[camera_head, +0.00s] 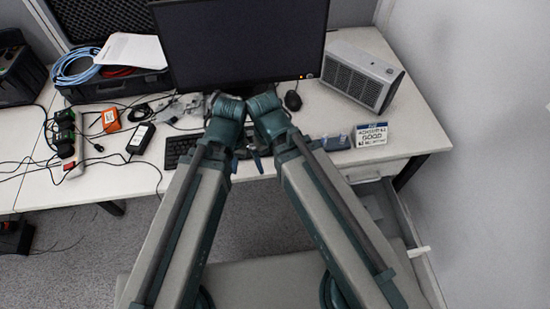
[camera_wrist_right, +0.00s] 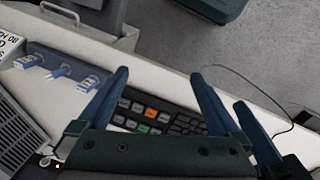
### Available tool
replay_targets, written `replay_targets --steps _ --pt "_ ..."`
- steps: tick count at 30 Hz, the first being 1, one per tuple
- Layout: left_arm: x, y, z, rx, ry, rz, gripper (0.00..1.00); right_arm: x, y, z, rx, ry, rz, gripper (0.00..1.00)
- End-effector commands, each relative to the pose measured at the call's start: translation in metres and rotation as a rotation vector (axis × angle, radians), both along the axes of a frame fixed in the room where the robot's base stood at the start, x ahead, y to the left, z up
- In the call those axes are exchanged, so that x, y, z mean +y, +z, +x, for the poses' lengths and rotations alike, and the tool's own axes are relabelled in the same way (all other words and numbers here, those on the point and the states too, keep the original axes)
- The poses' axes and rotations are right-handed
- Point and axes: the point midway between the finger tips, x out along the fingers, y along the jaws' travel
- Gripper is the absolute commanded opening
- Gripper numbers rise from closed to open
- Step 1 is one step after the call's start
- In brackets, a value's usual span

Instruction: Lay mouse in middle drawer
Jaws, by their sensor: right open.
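A black mouse (camera_head: 293,100) lies on the white desk, just right of the monitor base in the head view. The wrist view does not show it. A drawer (camera_head: 424,251) is pulled out below the desk's right end; part of its inside shows. My left gripper (camera_head: 236,160) is mostly hidden by the arms near the keyboard; its opening and grip do not show. My right gripper (camera_wrist_right: 160,73) is open in the right wrist view, with nothing between its fingers. The keyboard shows behind and between them.
The monitor (camera_head: 240,40) stands behind my arms, beside a grey vented box (camera_head: 362,77). The keyboard (camera_wrist_right: 155,113) lies below the fingers. A small sign (camera_head: 371,135) and blue connectors stand near the right front edge. Cables and adapters clutter the left.

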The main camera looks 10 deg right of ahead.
Motion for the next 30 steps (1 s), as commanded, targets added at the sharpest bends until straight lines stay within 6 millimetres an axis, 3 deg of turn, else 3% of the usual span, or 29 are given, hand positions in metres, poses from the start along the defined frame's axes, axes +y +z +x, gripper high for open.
replay_targets --steps 3,5,8,13,15,18,22,30 --pt "0.000 0.000 0.000 0.000 0.000 0.000 0.00 0.001 0.000 -0.006 0.010 0.005 -0.007 1.00" --pt "0.000 0.001 0.000 0.000 0.000 0.000 0.00 0.000 0.001 0.006 -0.004 -0.007 -0.002 1.00" --pt "0.000 0.005 0.000 0.000 0.000 0.000 0.00 -0.008 0.005 0.060 -0.073 -0.066 0.023 1.00" --pt "0.000 0.011 0.000 0.000 0.000 0.000 0.00 -0.053 0.016 0.181 -0.258 -0.214 0.076 1.00" --pt "0.000 0.013 0.000 0.000 0.000 0.000 0.00 -0.075 0.022 0.219 -0.324 -0.260 0.089 1.00" --pt "0.000 0.015 0.000 0.000 0.000 0.000 0.00 -0.100 0.028 0.253 -0.391 -0.308 0.099 1.00" --pt "0.000 0.015 0.000 0.000 0.000 0.000 0.00 -0.114 0.031 0.270 -0.431 -0.333 0.106 1.00" --pt "0.000 0.007 0.000 0.000 0.000 0.000 0.00 -0.114 0.023 0.272 -0.434 -0.333 0.106 1.00"
